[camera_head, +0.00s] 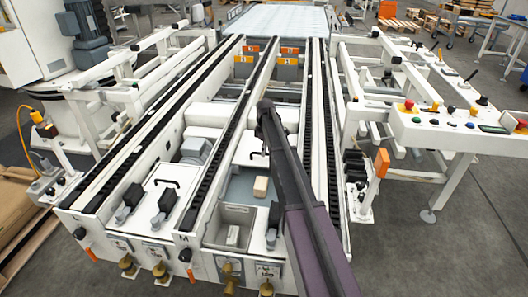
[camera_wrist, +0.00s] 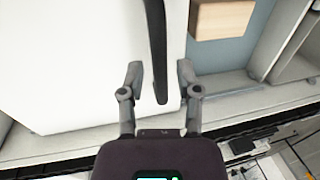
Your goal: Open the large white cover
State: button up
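A large white cover (camera_wrist: 75,65) fills the left of the wrist view. A black bar handle (camera_wrist: 160,55) runs along its right side. My gripper (camera_wrist: 160,73) is open, with one finger on each side of the handle's near end and gaps between fingers and bar. In the head view my arm crosses the middle lane, where a white cover (camera_head: 251,145) with a dark handle lies shut behind an open compartment. My gripper cannot be made out there.
A wooden block (camera_wrist: 220,18) lies on the compartment's blue-grey floor (camera_wrist: 205,62); the block also shows in the head view (camera_head: 261,187). Another white cover (camera_head: 160,190) with a handle is in the left lane. Dark conveyor rails (camera_head: 210,170) flank the lanes. A control panel (camera_head: 460,118) stands right.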

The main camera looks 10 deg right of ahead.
dwell(0.4)
jog(key=s+a, duration=0.4)
jog(key=s, duration=0.5)
jog(key=s+a, duration=0.3)
jog(key=s, duration=0.5)
notch_tip(320, 180, up, 14)
jog(key=w+p, duration=0.2)
jog(key=p, duration=1.2)
jog(key=s+r+m+p, duration=0.5)
jog(key=s+r+p, duration=0.2)
jog(key=shift+d+t, duration=0.3)
jog(key=shift+t, duration=0.1)
jog(key=shift+s, duration=0.2)
jog(key=s+m+t, duration=0.1)
jog(key=s+m, duration=0.7)
jog(key=s, duration=0.4)
notch_tip(320, 180, up, 13)
jog(key=p, duration=1.3)
jog(key=shift+d+h, duration=0.15)
jog(key=shift+h, duration=0.25)
jog(key=shift+w, duration=0.1)
jog(key=shift+c, duration=0.2)
